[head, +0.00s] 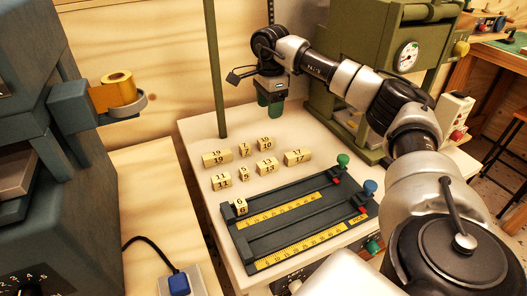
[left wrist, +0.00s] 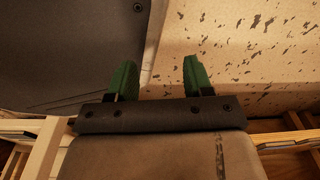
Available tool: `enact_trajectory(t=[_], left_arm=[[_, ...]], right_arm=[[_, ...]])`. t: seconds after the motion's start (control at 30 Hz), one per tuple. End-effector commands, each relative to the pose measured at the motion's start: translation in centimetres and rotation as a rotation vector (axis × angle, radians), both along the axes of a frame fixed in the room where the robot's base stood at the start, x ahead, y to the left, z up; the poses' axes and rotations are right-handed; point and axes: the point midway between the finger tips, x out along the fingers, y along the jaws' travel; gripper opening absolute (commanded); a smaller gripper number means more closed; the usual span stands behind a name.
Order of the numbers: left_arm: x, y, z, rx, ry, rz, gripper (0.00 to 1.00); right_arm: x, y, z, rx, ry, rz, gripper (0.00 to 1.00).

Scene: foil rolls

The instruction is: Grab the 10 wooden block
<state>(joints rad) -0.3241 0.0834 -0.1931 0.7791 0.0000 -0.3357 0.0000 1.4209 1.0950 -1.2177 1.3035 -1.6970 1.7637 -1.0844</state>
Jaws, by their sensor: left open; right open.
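The wooden block marked 10 (head: 266,144) stands at the back of the white table, at the right end of the rear row of blocks. My right gripper (head: 270,108) hangs fingers-down behind and above that block, apart from it. Its green fingertips are open with nothing seen between them. My left gripper (left wrist: 159,78) shows in the left wrist view with two green fingers spread apart and empty. It is out of the head view.
Block 7 (head: 244,149) stands just left of block 10, block 19 (head: 216,158) further left. Blocks 13 (head: 266,168), 5 (head: 244,174), 11 (head: 221,181) and 17 (head: 297,157) are nearer. A dark ruler fixture (head: 286,222) holds block 6 (head: 241,206). A green pole (head: 215,75) rises at the back left.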

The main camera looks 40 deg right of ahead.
Motion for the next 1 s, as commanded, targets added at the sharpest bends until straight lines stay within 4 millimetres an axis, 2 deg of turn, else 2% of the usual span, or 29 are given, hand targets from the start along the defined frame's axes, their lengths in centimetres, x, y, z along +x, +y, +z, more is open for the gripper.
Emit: enact_trajectory(t=[0.03,0.13,0.27,0.5,0.73,1.0], left_arm=[[0.2,0.0,-0.9,0.000,-0.001,0.000,0.51],[0.6,-0.1,-1.4,-0.001,-0.003,0.001,0.51],[1.0,-0.2,-1.3,0.000,-0.006,0.001,0.51],[2.0,-0.4,-0.9,-0.002,-0.012,0.003,0.51],[2.3,-0.5,-0.8,-0.002,-0.012,0.003,0.51],[3.0,-0.6,-0.6,-0.003,-0.017,0.004,0.51]], right_arm=[[0.0,0.0,-1.0,0.000,0.000,0.000,0.57],[0.0,0.0,-1.8,0.000,0.000,0.000,0.57],[0.0,0.0,-2.9,0.000,0.002,0.000,0.57],[0.1,0.1,-6.5,0.000,0.001,0.000,0.57],[0.3,0.3,-8.3,0.001,0.002,0.000,0.57],[0.8,0.6,-12.0,0.001,0.002,-0.001,0.57]])
